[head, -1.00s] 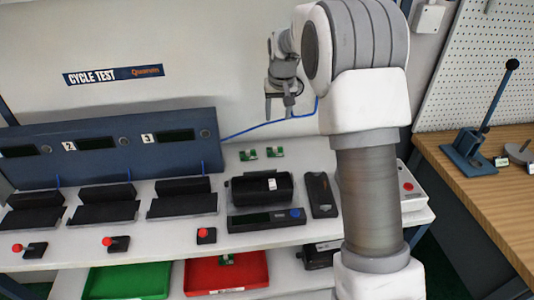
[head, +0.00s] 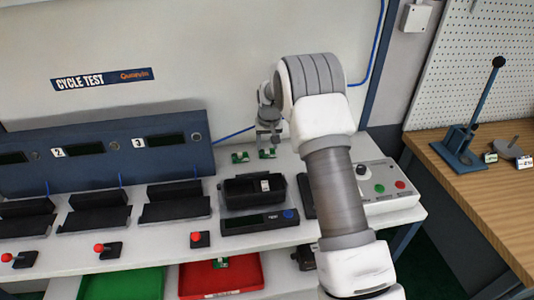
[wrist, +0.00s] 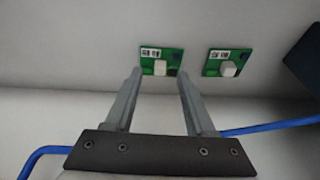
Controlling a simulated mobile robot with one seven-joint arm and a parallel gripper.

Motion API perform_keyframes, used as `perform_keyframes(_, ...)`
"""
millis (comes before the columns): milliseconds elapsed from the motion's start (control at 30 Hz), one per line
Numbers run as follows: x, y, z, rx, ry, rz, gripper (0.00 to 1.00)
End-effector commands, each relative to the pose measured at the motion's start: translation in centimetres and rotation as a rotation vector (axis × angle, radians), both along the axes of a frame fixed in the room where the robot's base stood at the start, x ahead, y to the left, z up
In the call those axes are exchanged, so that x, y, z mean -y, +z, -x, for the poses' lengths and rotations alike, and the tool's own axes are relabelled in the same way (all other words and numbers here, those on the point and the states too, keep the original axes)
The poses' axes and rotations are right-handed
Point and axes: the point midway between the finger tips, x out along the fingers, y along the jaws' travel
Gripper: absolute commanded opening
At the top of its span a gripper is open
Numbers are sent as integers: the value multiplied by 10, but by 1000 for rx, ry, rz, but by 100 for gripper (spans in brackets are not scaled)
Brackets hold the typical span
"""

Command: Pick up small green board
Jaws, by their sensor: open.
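Two small green boards lie flat on the white bench top, side by side. In the wrist view one board (wrist: 161,61) sits just beyond and between my fingertips, and the other board (wrist: 228,63) lies to its right. In the head view the boards show at the back of the bench, one on the left (head: 240,157) and one on the right (head: 267,153). My gripper (head: 268,140) is open and empty above the right-hand board in the head view. Its two fingers (wrist: 158,75) point toward the board in the wrist view. The exact height gap is hard to tell.
A black device (head: 254,190) stands in front of the boards. A control box (head: 388,188) with buttons is at the right. A blue cable (wrist: 270,126) runs along the bench near my gripper. Red (head: 222,276) and green (head: 122,284) trays sit below.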

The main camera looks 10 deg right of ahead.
Motion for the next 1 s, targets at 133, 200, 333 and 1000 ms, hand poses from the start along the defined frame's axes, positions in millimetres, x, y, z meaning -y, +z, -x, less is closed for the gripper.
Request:
perform_keyframes(133, 0, -16, -5, -1, 0, 0, 55)
perform_keyframes(200, 0, -18, -6, 1, 0, 0, 55)
perform_keyframes(333, 0, -19, -6, 2, 0, 0, 55)
perform_keyframes(1000, 0, -19, -6, 1, 0, 0, 0)
